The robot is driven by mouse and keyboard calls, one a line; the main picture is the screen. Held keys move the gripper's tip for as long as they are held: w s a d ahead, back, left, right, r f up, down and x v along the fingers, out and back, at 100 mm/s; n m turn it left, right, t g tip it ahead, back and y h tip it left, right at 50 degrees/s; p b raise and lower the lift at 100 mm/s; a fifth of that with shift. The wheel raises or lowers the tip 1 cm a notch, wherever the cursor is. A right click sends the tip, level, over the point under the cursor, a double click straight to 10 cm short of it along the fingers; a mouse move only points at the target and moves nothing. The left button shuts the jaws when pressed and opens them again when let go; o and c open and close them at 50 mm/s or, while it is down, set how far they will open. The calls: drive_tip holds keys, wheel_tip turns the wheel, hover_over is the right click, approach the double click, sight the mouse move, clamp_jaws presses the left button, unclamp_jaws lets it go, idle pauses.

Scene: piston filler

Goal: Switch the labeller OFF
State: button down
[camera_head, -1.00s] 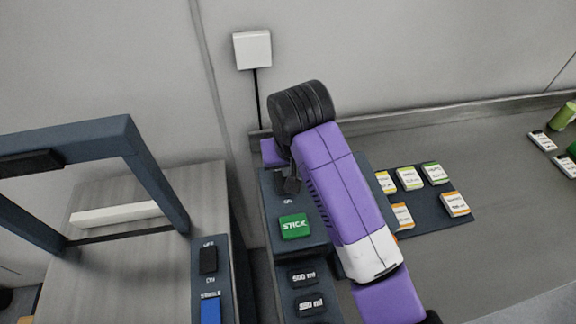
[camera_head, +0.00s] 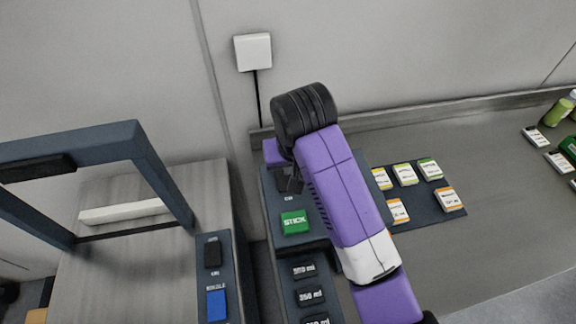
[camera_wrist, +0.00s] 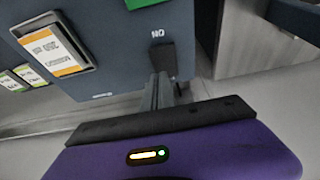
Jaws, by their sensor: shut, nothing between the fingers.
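The labeller (camera_head: 318,229) is a dark blue-grey unit with a green STICK button (camera_head: 294,222), partly hidden behind my purple arm in the head view. Its black switch (camera_wrist: 163,57) shows in the wrist view beside a white word that reads ON upside down. My gripper (camera_wrist: 162,88) is shut and empty, its fingertips at the switch's lower edge; I cannot tell whether they touch it. In the head view my gripper (camera_head: 290,184) is a small dark shape over the switch area, which hides the switch's tilt.
Several label packs (camera_head: 404,175) lie on a dark mat right of my arm. Below STICK are ml buttons (camera_head: 304,270). To the left stands another machine with a dark frame (camera_head: 150,170), a black switch (camera_head: 212,254) and a blue button (camera_head: 216,305). A green bottle (camera_head: 560,108) stands far right.

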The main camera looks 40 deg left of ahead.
wheel_tip(320, 180, up, 12)
drive_tip(key=shift+s+d+r, duration=0.2)
drive_tip(key=shift+d, duration=0.05)
idle(0.6)
drive_tip(key=w+a+r+t+y, duration=0.4)
drive_tip(key=a+r+t+y, duration=0.1)
drive_tip(key=a+r+y, duration=0.15)
drive_tip(key=s+d+f+m+t+b, duration=0.1)
drive_tip(key=s+d+f+m+t, duration=0.15)
drive_tip(key=d, duration=0.65)
drive_tip(key=s+d+f+m+t+h, duration=0.15)
drive_tip(key=d+f+t, duration=0.25)
drive_tip(key=d, duration=0.6)
drive_tip(key=s+d+f+m+t+b, duration=0.1)
drive_tip(key=s+d+f+m+t, duration=0.2)
drive_tip(key=d, duration=0.6)
drive_tip(key=s+d+f+m+g+h, duration=0.1)
drive_tip(key=s+d+f+h, duration=0.3)
drive_tip(key=s+d, duration=0.7)
drive_tip(key=s+d+f+m+g+h+b, duration=0.1)
drive_tip(key=s+d+f+h, duration=0.3)
drive_tip(key=s+d, duration=0.8)
drive_tip(key=s+f, duration=0.1)
drive_tip(key=s, duration=0.3)
drive_tip(key=shift+m, duration=0.4)
